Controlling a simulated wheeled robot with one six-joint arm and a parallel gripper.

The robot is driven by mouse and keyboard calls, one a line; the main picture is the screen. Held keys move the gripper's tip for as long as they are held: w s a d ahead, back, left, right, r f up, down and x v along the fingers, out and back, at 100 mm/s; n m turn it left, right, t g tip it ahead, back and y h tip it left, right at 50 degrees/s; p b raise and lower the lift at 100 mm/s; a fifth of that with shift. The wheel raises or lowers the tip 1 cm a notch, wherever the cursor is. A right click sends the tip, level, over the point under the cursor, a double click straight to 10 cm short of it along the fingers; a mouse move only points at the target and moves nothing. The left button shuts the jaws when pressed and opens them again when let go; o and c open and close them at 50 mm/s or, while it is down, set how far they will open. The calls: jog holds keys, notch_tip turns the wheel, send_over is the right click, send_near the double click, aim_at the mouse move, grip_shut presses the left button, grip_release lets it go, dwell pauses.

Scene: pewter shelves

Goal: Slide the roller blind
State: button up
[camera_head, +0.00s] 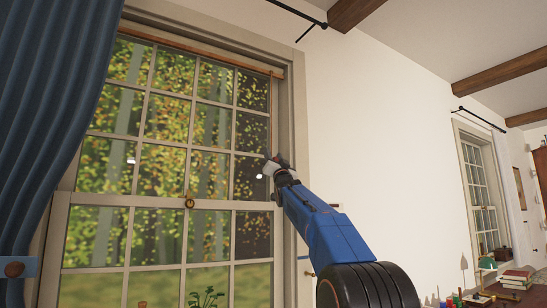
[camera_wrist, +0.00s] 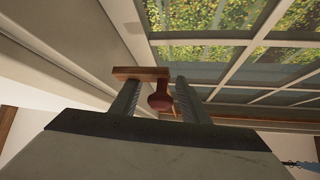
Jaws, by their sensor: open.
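A tall multi-pane window (camera_head: 188,150) fills the left of the head view. A thin wooden bar (camera_head: 205,52) runs along its top; I cannot tell for sure whether it is the blind's roller. The right column of panes (camera_head: 251,180) looks darker than the others. My gripper (camera_head: 272,168) is at the window's right side, about mid-height. In the wrist view, my gripper (camera_wrist: 158,86) is open. A round red-brown knob (camera_wrist: 160,101) sits between its fingers, with a gap visible on the left. A short wooden bar (camera_wrist: 140,73) lies just beyond the fingertips.
A blue curtain (camera_head: 55,110) hangs at the window's left. The window frame (camera_head: 287,130) and white wall (camera_head: 370,110) are right of my gripper. A table with books (camera_head: 517,279) is at the lower right. A potted plant (camera_head: 207,298) shows at the bottom.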

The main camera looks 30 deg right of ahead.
grip_shut()
jog(key=shift+f, duration=0.1)
notch_tip(320, 180, down, 38)
jog(key=shift+r, duration=0.1)
dwell(0.4)
grip_release()
jog(key=shift+d, duration=0.15)
